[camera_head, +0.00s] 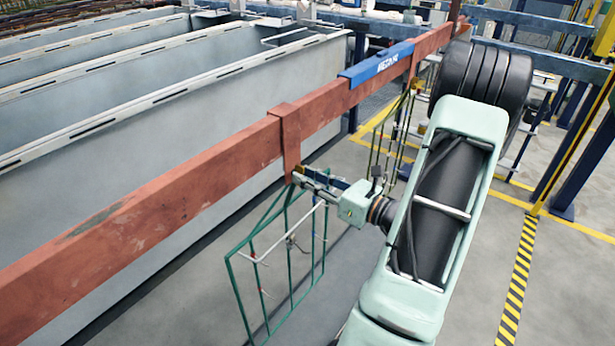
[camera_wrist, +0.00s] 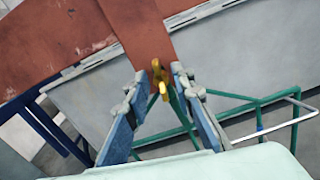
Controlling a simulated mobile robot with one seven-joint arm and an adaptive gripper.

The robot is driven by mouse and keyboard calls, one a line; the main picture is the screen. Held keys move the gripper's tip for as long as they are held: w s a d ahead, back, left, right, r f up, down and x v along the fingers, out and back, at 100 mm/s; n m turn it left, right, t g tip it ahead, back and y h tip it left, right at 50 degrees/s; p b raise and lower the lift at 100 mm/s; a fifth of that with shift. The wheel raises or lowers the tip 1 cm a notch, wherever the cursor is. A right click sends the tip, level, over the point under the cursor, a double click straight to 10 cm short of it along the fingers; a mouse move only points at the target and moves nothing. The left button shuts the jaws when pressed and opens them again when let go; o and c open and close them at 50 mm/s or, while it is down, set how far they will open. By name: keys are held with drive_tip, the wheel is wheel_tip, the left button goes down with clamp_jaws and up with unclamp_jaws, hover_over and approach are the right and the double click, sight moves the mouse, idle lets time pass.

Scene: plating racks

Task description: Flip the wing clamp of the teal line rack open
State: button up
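The teal rack (camera_head: 237,283) hangs below the red beam (camera_head: 150,215) at a bracket (camera_head: 290,150) in the head view; its bars also show in the wrist view (camera_wrist: 258,118). Its yellow wing clamp (camera_wrist: 160,78) sits at the lower end of the red bracket (camera_wrist: 140,30) in the wrist view. My gripper (camera_wrist: 159,86) is open, with one finger on each side of the clamp. A gap shows between the clamp and each finger. In the head view my gripper (camera_head: 306,177) is at the bracket's foot, and the clamp is largely hidden there.
Long grey tanks (camera_head: 200,110) stand behind the beam on the left. A second, yellowish rack (camera_head: 392,135) hangs farther along the beam, close to my arm. Floor on the right is open, with a yellow-black stripe (camera_head: 517,285).

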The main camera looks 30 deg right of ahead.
clamp_jaws()
drive_tip(key=shift+r+m+p, duration=0.1)
drive_tip(key=shift+m+p, duration=0.3)
drive_tip(key=shift+p, duration=0.05)
drive_tip(key=m+p, duration=0.9)
drive_tip(key=m, duration=0.1)
drive_tip(key=shift+w+d+m, duration=0.1)
drive_tip(key=shift+d+m, duration=0.05)
drive_tip(key=shift+m, duration=0.25)
drive_tip(key=shift+f+m+p, duration=0.2)
drive_tip(key=shift+m+p, duration=0.55)
drive_tip(key=shift+m, duration=0.4)
drive_tip(key=shift+f+m+p, duration=0.2)
drive_tip(key=shift+m+p, duration=0.5)
drive_tip(key=shift+m, duration=0.45)
